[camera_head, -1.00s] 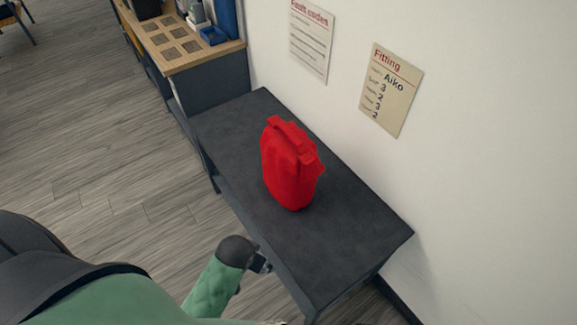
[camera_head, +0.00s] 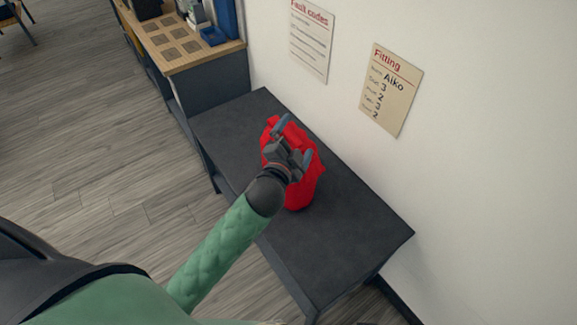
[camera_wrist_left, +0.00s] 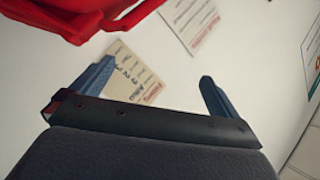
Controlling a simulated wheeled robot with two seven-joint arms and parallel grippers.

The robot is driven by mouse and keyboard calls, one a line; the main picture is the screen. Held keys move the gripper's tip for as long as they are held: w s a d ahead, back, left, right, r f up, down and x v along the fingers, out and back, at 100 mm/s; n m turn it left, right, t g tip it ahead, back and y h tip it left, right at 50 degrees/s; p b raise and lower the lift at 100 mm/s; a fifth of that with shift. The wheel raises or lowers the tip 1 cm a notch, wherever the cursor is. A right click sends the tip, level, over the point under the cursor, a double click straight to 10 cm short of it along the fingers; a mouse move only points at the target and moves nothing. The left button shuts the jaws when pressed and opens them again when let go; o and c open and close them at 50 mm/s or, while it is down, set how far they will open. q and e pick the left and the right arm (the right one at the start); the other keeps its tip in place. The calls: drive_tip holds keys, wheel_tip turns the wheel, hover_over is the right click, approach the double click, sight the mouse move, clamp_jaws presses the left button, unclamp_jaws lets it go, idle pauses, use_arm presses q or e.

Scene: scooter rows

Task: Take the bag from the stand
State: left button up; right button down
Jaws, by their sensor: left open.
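The red bag (camera_head: 307,190) stands upright on the dark grey stand (camera_head: 345,240) against the wall. My left gripper (camera_head: 294,137) is in front of the bag in the head view and hides part of its upper half. Its two fingers are spread and nothing is between them. In the left wrist view the open left gripper (camera_wrist_left: 155,90) has the wall behind its fingers, and part of the red bag (camera_wrist_left: 85,18) shows at the upper left, outside the fingers. I cannot tell whether the gripper touches the bag. My right gripper is not in view.
A wooden-topped bench (camera_head: 185,45) with a blue tray (camera_head: 213,36) stands beyond the stand's far end. Two paper notices hang on the white wall, one headed Fitting (camera_head: 391,90). The near part of the stand's top is clear.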

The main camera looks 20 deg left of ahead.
use_arm(q)
drive_tip(key=w+d+r+m+t+h, duration=0.2)
drive_tip(key=d+r+m+h, duration=0.9)
drive_tip(key=r+m+h, duration=0.4)
drive_tip(key=s+d+m+g+h, duration=0.4)
drive_tip(key=m+g, duration=0.3)
drive_tip(key=m, duration=0.4)
drive_tip(key=m+g+y, duration=1.2)
drive_tip(key=m+y, duration=0.8)
drive_tip(key=m, duration=0.4)
hover_over(289, 130)
wheel_tip(289, 130, down, 13)
drive_tip(key=shift+d+f, duration=0.1)
drive_tip(key=shift+a+f, duration=0.15)
drive_tip(key=shift+a, duration=0.05)
drive_tip(key=shift+f+p, duration=0.3)
drive_tip(key=shift+f, duration=0.35)
drive_tip(key=shift+f+p, duration=0.5)
drive_tip(key=shift+f, duration=0.15)
wheel_tip(289, 130, down, 4)
drive_tip(key=p, duration=0.2)
drive_tip(key=shift+s+d+r+p, duration=0.1)
drive_tip(key=shift+s+r+p, duration=0.05)
drive_tip(key=shift+p, duration=0.25)
drive_tip(key=shift+f, duration=0.6)
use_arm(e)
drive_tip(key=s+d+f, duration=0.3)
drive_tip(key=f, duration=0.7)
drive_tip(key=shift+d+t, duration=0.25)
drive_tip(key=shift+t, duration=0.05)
